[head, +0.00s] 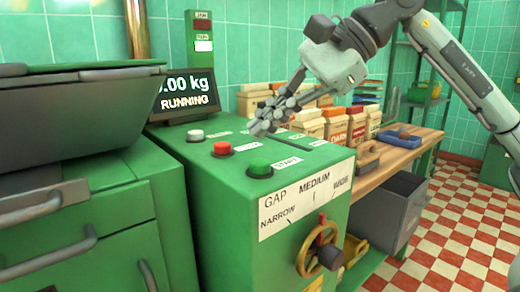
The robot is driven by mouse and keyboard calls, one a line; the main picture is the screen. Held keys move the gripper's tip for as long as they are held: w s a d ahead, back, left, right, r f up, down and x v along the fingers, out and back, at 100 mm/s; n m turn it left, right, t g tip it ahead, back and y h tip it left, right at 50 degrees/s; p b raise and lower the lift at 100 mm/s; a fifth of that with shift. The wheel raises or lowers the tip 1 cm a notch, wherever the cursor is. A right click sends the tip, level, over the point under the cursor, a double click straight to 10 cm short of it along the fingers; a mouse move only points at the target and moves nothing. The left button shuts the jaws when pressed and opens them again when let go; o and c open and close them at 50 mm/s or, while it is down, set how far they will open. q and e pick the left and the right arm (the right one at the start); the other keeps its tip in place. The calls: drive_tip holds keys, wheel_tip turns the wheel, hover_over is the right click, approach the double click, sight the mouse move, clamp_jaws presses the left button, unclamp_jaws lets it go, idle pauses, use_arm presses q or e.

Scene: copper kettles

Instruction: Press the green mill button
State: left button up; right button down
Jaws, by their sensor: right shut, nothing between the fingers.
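The green mill button (260,168) sits on the sloped top of the green mill console (185,150), next to a label that appears to read START. A red button (221,149) and a white button (195,135) lie in a row behind it to the left. My right gripper (262,126) comes in from the upper right. It is shut and empty, its fingertips above the console, behind the green button and apart from it in the picture. The display (185,97) reads ".00 kg RUNNING". My left gripper is not in view.
A handwheel (318,248) and a gap scale (307,198) are on the console front. A dark hopper (75,115) stands left.

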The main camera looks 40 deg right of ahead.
wheel_tip(320, 180, up, 3)
drive_tip(key=shift+f+p, duration=0.15)
drive_tip(key=shift+p, duration=0.8)
drive_tip(key=shift+f, duration=0.1)
